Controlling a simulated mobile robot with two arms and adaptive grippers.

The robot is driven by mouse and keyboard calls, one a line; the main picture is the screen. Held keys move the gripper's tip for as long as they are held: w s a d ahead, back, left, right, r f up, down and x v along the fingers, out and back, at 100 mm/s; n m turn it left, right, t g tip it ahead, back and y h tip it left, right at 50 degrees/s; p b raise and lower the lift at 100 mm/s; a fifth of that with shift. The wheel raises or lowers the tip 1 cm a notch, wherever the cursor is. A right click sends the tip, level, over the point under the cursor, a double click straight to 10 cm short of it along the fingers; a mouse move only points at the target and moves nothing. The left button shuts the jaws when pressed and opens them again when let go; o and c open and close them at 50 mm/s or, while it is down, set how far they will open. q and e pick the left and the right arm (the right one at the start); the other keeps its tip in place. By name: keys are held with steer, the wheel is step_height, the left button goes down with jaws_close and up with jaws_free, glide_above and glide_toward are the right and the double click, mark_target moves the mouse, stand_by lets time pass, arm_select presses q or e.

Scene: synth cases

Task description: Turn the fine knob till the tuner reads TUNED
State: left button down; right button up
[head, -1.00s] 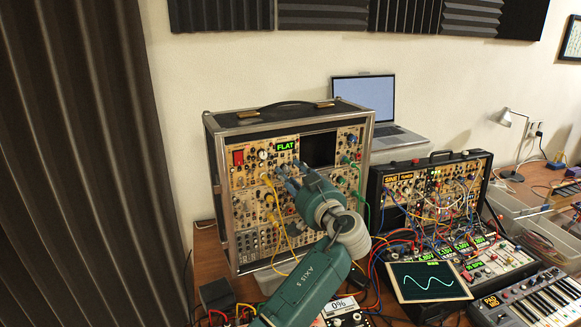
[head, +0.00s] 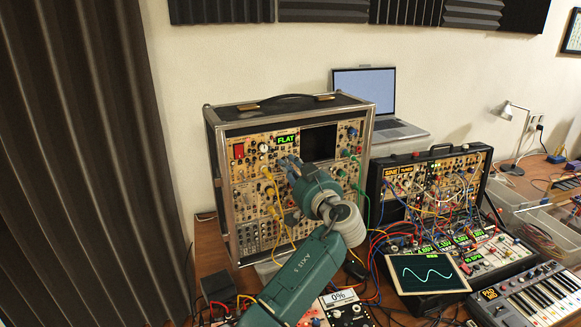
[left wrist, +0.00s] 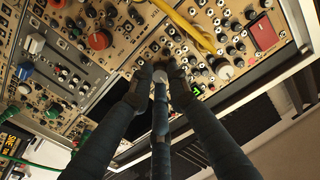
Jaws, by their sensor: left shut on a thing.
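The tuner display (head: 288,139) on the upper part of the large rack case reads FLAT in green letters. In the left wrist view a green edge of it (left wrist: 197,90) shows beside a finger; its reading is hidden there. My left gripper (head: 287,168) is against the panel just below the display. In the left wrist view its fingers (left wrist: 160,78) are closed around a small pale-capped knob (left wrist: 160,76). In the head view the gripper hides this knob. My right gripper is not in view.
Yellow patch cables (head: 268,190) hang left of my gripper, and one crosses near it in the left wrist view (left wrist: 190,28). A smaller synth case (head: 430,165), a tablet with a wave (head: 428,273) and a keyboard (head: 535,300) stand to the right.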

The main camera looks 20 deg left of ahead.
arm_select(q)
steer(key=shift+r, duration=0.1)
steer(key=shift+m+b, duration=0.4)
steer(key=shift+m, duration=0.6)
steer(key=m, duration=0.2)
steer(key=shift+d+r+m, duration=0.1)
steer(key=shift+m, duration=0.2)
steer(key=m, duration=0.3)
steer(key=shift+r, duration=0.1)
steer(key=shift+m+p, duration=0.7)
steer(key=shift+m, duration=1.2)
steer(key=c, duration=1.7)
jaws_free()
steer(key=shift+w+d, duration=0.1)
steer(key=shift+o, duration=0.2)
